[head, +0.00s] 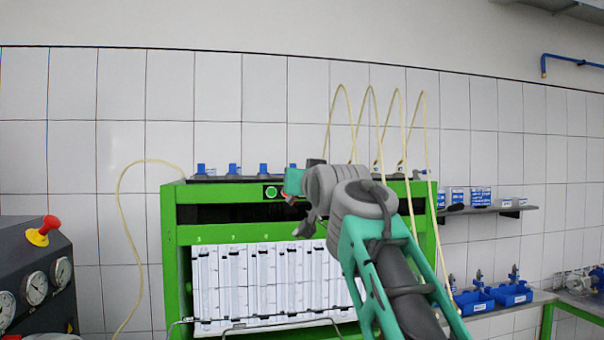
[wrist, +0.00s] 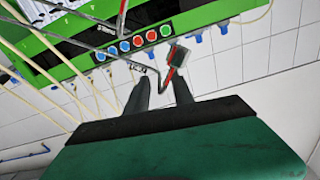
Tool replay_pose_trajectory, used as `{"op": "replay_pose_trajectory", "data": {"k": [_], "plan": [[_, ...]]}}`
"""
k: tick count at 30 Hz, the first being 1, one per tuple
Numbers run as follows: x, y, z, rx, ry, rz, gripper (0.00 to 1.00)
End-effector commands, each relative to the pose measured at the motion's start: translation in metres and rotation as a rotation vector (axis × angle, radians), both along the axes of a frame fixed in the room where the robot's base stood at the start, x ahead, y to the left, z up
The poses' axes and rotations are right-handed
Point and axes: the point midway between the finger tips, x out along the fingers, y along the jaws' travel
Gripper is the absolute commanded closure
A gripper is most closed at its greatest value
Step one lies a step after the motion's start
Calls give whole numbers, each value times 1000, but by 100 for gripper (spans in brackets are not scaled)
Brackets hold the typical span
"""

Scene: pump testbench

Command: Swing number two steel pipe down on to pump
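In the wrist view my gripper (wrist: 162,86) has its two dark fingers spread, with a gap between them. A thin dark bent pipe (wrist: 150,68) runs close to the fingertips; it ends near a grey, red-edged fitting (wrist: 178,58). It looks apart from the finger faces, but I cannot tell whether it touches. No number shows on it, so I cannot tell whether it is number two steel pipe. In the head view my arm stands before the green test bench (head: 170,255) and hides part of its right side. I cannot make out the pump.
The bench front has a row of coloured buttons (wrist: 138,41) and a white panel of measuring tubes (head: 265,280). Pale hoses (head: 340,105) arch above it. A dark console with gauges (head: 35,288) stands at left. Shelves with blue parts (head: 510,292) are at right.

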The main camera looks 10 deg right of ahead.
Motion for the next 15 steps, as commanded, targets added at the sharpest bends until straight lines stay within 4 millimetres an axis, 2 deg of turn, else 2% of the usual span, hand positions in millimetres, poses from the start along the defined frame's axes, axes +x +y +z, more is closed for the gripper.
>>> {"op": "replay_pose_trajectory", "data": {"k": [7, 15], "plan": [[2, 0, -1, 0, 1, 0, 71], [2, 0, -2, 0, 2, -1, 92]]}}
